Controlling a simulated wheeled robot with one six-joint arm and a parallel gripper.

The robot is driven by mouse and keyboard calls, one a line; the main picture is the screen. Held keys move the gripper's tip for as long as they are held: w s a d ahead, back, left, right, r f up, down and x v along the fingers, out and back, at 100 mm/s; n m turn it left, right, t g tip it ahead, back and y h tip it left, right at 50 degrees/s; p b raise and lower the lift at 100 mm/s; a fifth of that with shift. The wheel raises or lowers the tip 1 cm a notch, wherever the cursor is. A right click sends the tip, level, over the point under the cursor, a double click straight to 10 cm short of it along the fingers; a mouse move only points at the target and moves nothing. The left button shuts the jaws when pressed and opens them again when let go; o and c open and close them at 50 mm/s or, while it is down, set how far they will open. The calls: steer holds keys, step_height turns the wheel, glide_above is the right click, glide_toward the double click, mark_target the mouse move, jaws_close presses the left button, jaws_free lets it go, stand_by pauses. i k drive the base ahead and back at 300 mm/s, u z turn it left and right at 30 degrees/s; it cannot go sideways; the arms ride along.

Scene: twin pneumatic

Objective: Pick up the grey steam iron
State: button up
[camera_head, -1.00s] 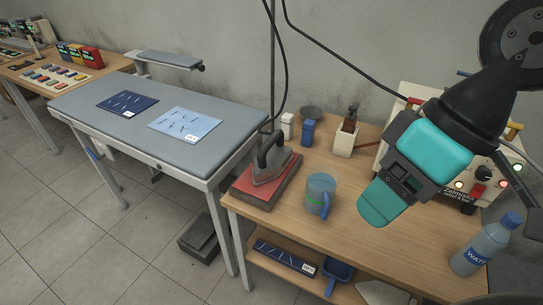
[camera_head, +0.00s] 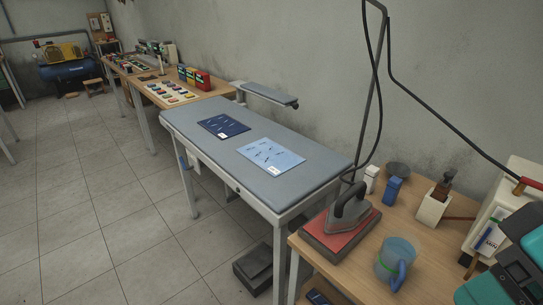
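The grey steam iron (camera_head: 349,208) stands on a red-topped rest pad (camera_head: 324,239) at the left end of the wooden table. Its dark handle is on top, and a black cable runs up from it along a pole. Part of my teal and dark gripper (camera_head: 503,276) shows at the lower right corner, well to the right of the iron and apart from it. Its fingertips are cut off by the frame edge, so I cannot tell whether it is open or shut.
A blue-handled translucent jug (camera_head: 396,259) stands right of the iron on the wooden table (camera_head: 425,235). Blue and white bottles (camera_head: 392,190) and a white holder (camera_head: 431,209) stand behind. The grey ironing table (camera_head: 215,146) with two sheets is left. A pole (camera_head: 366,110) rises behind the iron.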

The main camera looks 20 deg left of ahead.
mark_target(351, 209)
steer(key=k, duration=0.65)
steer(key=u, duration=0.55)
steer(key=i, duration=1.35)
steer(key=z, duration=0.4)
